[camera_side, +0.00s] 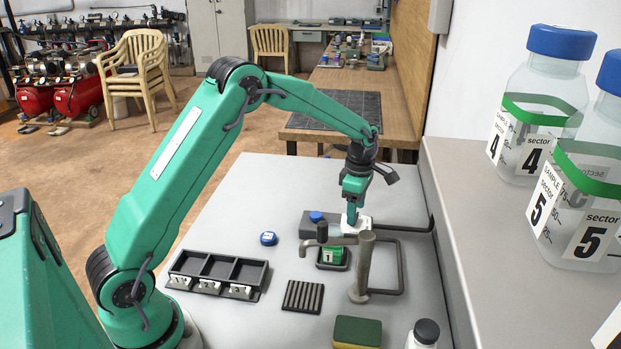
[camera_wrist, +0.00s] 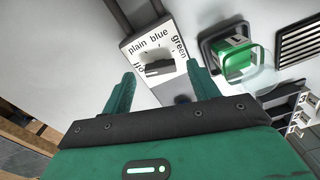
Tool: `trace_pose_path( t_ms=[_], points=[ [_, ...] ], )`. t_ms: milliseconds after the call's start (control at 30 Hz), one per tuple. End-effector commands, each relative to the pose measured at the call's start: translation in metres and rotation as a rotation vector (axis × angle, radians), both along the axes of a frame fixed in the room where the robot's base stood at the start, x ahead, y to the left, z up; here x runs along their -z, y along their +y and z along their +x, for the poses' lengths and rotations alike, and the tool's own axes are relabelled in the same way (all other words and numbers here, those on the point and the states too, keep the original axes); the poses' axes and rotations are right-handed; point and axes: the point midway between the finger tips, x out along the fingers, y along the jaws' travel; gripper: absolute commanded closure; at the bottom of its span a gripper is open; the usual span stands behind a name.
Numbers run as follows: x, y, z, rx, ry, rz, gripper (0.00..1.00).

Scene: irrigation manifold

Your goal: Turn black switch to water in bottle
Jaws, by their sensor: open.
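The black switch (camera_wrist: 159,67) sits on a white dial plate (camera_wrist: 138,30) printed "plain", "blue", "green" and another partly hidden word. My gripper (camera_wrist: 161,71) is open, with one finger on each side of the switch in the wrist view; I cannot tell if they touch it. In the side view my gripper (camera_side: 352,213) is low over the dial plate (camera_side: 357,226) and hides the switch. The bottle (camera_wrist: 240,60) is right of the dial in the wrist view.
A blue cap (camera_side: 268,238) lies on the table. A black three-compartment tray (camera_side: 219,272), a slotted black grate (camera_side: 303,296) and a green-yellow sponge (camera_side: 357,332) are nearby. Large bottles labelled 4 (camera_side: 545,100) and 5 (camera_side: 590,185) stand on the right ledge.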

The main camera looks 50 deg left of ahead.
Motion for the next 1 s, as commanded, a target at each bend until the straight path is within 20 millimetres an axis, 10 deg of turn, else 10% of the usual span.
trace_pose_path(
  t_ms=[500, 767, 1000],
  points=[
    [0.017, 0.000, 0.000, 0.000, -0.001, 0.001, 0.40],
    [0.017, 0.000, 0.000, 0.000, -0.001, 0.001, 0.85],
    [0.016, 0.000, 0.000, 0.011, 0.000, 0.000, 0.85]
  ],
)
